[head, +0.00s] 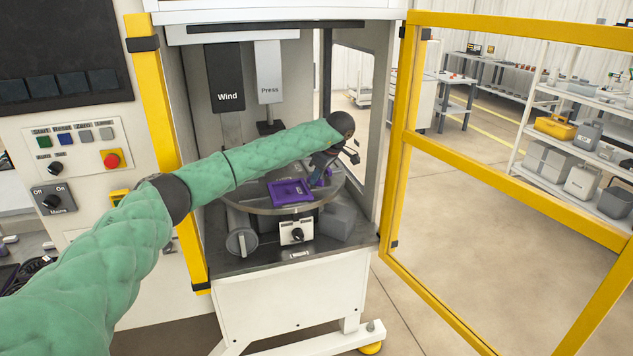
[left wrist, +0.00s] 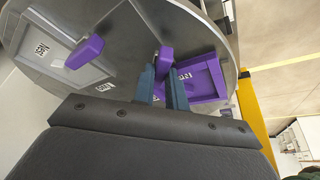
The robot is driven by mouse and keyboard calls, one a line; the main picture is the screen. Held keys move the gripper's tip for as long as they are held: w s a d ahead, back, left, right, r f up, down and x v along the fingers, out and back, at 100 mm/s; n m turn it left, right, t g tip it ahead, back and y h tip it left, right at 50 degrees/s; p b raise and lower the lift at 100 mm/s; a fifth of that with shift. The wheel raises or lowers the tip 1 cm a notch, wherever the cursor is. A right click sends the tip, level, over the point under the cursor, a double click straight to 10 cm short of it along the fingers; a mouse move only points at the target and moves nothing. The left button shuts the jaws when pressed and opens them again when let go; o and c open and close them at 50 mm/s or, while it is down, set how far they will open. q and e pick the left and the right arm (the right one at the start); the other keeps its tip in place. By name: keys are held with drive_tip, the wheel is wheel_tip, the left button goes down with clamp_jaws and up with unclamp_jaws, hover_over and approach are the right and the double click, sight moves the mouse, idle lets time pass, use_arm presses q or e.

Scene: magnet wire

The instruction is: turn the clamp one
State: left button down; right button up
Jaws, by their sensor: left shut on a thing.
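My left arm reaches into the machine cabinet. Its gripper (head: 322,164) is over the right side of the round turntable (head: 262,208). In the left wrist view its fingers (left wrist: 168,88) are shut on a purple clamp handle (left wrist: 167,60), which stands between the fingertips at the edge of a purple nest plate (left wrist: 205,76). The purple plate also shows in the head view (head: 289,192), left of the gripper. A second purple clamp handle (left wrist: 85,51) sits on a grey nest in the left wrist view. The small labels are too unclear to tell which clamp is one. My right gripper is not in view.
The yellow-framed door (head: 400,135) stands open at the right. Panels marked Wind (head: 227,97) and Press (head: 269,88) hang behind the turntable. A small knob box (head: 297,231) and a grey block (head: 337,222) stand at the turntable's front.

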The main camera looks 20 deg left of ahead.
use_arm(q)
drive_tip(key=n, duration=0.2)
drive_tip(key=n+g+b, duration=0.1)
drive_tip(key=shift+w+n+g, duration=0.15)
drive_tip(key=shift+n+g, duration=0.15)
drive_tip(key=shift+n, duration=0.1)
drive_tip(key=shift+n+b, duration=0.3)
drive_tip(key=shift+n, duration=0.1)
drive_tip(key=shift+n+g, duration=0.4)
drive_tip(key=shift+n, duration=0.4)
drive_tip(key=shift+w+n+g+h+b, duration=0.1)
drive_tip(key=shift+n+g+h+b, duration=0.35)
drive_tip(key=shift+n, duration=0.75)
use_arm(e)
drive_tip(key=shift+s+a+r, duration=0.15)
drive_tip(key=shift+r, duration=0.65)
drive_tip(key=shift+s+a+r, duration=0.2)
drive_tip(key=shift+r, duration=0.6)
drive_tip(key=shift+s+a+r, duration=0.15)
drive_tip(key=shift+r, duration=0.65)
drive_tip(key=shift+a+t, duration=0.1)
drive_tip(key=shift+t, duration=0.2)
use_arm(q)
drive_tip(key=c, duration=1.4)
unclamp_jaws()
drive_tip(key=shift+c, duration=0.2)
